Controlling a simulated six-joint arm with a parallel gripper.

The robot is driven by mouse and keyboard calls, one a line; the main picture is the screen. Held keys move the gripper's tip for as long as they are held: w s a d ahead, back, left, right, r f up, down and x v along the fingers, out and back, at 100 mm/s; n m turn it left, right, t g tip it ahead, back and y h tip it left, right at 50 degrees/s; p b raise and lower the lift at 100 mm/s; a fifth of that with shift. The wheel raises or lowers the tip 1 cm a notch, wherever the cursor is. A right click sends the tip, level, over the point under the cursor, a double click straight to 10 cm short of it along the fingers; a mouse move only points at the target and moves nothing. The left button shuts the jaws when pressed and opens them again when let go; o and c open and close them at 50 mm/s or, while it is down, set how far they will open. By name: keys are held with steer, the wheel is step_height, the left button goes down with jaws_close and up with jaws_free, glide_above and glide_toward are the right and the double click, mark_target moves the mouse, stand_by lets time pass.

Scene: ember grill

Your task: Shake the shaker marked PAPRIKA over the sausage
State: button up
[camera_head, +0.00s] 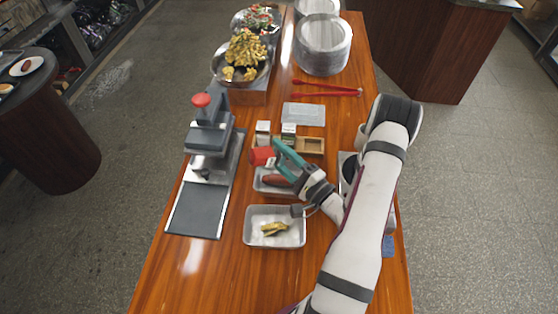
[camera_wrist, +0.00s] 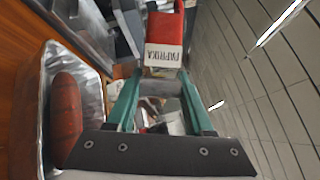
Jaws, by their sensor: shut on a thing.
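My gripper (camera_head: 278,152) is shut on the red shaker (camera_head: 262,156) and holds it above the table, over the far left edge of a metal tray (camera_head: 259,187). The shaker looks tipped on its side. In the wrist view my teal fingers (camera_wrist: 163,76) grip it, and its white label (camera_wrist: 162,55) reads PAPRIKA. The brown-red sausage (camera_head: 276,180) lies in the metal tray, partly hidden by my gripper in the head view. In the wrist view the sausage (camera_wrist: 66,115) lies in the foil-coloured tray at the left, to the side of the fingers.
A wooden rack (camera_head: 313,146) with other shakers (camera_head: 263,129) stands just behind. A nearer tray (camera_head: 258,239) holds yellowish food (camera_head: 273,229). A press (camera_head: 208,140) stands left. Red tongs (camera_head: 325,91), a lidded box (camera_head: 303,114) and stacked plates (camera_head: 324,45) are farther back.

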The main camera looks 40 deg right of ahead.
mark_target(279, 179)
steer(key=shift+f, duration=1.7)
step_height(279, 179, up, 5)
steer(key=shift+r, duration=0.1)
